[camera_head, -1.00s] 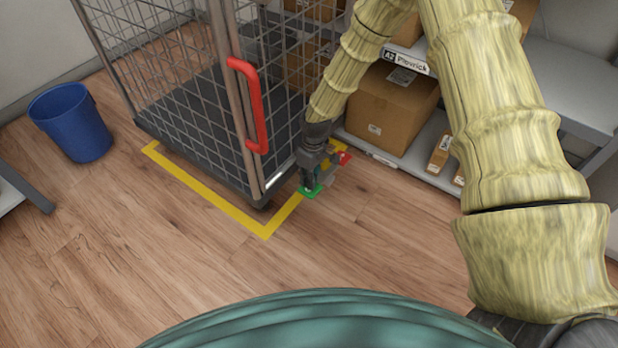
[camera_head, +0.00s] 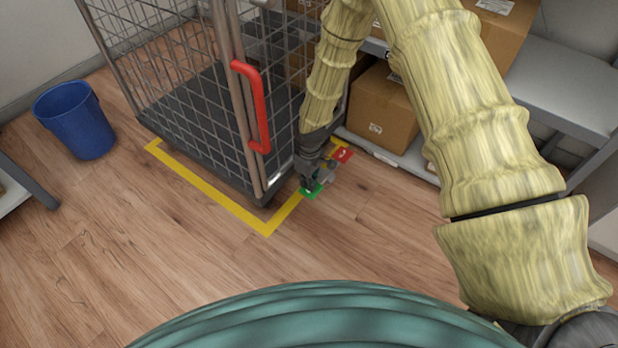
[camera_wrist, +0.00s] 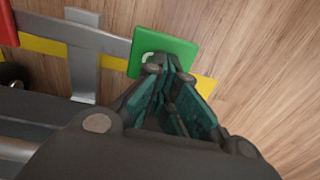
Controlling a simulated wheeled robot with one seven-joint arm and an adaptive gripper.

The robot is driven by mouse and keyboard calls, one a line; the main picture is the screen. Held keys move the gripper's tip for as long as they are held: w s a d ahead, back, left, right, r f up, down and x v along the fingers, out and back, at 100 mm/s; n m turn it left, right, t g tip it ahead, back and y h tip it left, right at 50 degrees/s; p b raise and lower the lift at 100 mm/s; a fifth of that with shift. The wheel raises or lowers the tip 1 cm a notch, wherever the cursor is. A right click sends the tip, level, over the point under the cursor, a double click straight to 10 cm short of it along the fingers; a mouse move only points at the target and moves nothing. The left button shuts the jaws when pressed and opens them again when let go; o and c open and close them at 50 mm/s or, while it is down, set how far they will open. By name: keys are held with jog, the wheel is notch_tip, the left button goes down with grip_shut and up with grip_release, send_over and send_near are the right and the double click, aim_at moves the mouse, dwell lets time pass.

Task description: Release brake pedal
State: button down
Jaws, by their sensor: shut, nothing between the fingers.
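The brake pedal bar has a green pad (camera_head: 310,190) at one end and a red pad (camera_head: 343,154) at the other, low beside the roll cage (camera_head: 250,140). In the wrist view the green pad (camera_wrist: 172,50) has a white mark and is joined by a grey metal bar (camera_wrist: 85,45) to the red pad (camera_wrist: 8,25). My gripper (camera_head: 308,184) points down with its fingers shut and empty. Its fingertips (camera_wrist: 165,68) are over the near edge of the green pad and hide part of it. I cannot tell whether they touch it.
The mesh cage has a red handle (camera_head: 253,105) and stands inside yellow floor tape (camera_head: 215,190). A shelf with cardboard boxes (camera_head: 383,110) is behind my arm. A blue bin (camera_head: 74,120) stands at left. The wooden floor in front is clear.

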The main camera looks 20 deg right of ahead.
jog(key=shift+s+a+f+p, duration=0.25)
jog(key=shift+f+p, duration=0.1)
jog(key=shift+p, duration=0.5)
jog(key=shift+a+f+p, duration=0.1)
jog(key=shift+f+p, duration=0.6)
jog(key=shift+f, duration=0.2)
jog(key=shift+s, duration=0.1)
notch_tip(320, 180, up, 14)
jog(key=s+a+p, duration=0.1)
jog(key=p, duration=0.7)
jog(key=shift+a, duration=0.35)
jog(key=shift+s, duration=0.15)
